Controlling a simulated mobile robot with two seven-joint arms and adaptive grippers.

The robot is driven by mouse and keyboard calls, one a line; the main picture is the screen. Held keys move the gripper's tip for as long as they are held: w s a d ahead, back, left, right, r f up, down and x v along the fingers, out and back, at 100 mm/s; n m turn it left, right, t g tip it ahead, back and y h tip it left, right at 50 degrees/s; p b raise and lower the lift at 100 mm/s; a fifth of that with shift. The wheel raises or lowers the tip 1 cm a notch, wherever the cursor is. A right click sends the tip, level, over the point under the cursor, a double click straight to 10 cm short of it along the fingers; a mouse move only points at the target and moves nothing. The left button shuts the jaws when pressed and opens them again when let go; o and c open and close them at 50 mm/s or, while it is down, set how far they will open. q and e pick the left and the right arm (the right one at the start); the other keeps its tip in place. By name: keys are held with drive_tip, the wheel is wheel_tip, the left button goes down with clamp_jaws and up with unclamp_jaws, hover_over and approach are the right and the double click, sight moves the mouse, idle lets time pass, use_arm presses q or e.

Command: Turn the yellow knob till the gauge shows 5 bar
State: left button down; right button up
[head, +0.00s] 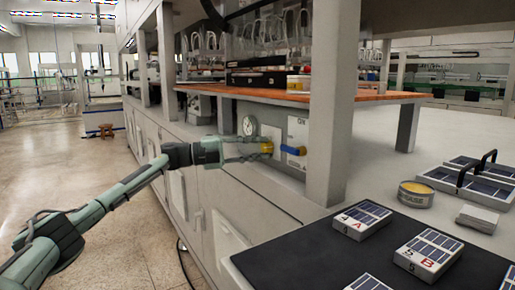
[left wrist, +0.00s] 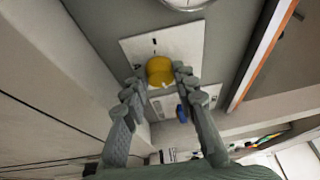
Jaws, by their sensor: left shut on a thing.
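The yellow knob (head: 267,147) sits on a pale plate on the panel under the orange-topped shelf. It also shows in the left wrist view (left wrist: 159,70), with a small dark mark on the plate above it. My left gripper (head: 262,149) reaches in from the left and is shut on the knob, one finger on each side. The round white gauge (head: 249,125) is just above and left of the knob. Its needle is too small to read. In the left wrist view only the gauge's lower rim (left wrist: 188,4) shows. My right gripper is not in view.
A blue handle (head: 293,150) on a white panel (head: 298,132) is just right of the knob. A pale post (head: 333,110) stands further right. A black mat (head: 310,250) with several labelled panel blocks and a yellow tin (head: 415,194) are at the front right.

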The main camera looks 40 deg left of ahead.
use_arm(q)
drive_tip(key=shift+m, duration=0.3)
drive_tip(key=c, duration=1.2)
unclamp_jaws()
drive_tip(key=v, duration=1.2)
drive_tip(key=shift+r, duration=0.2)
drive_tip(key=shift+s, duration=0.1)
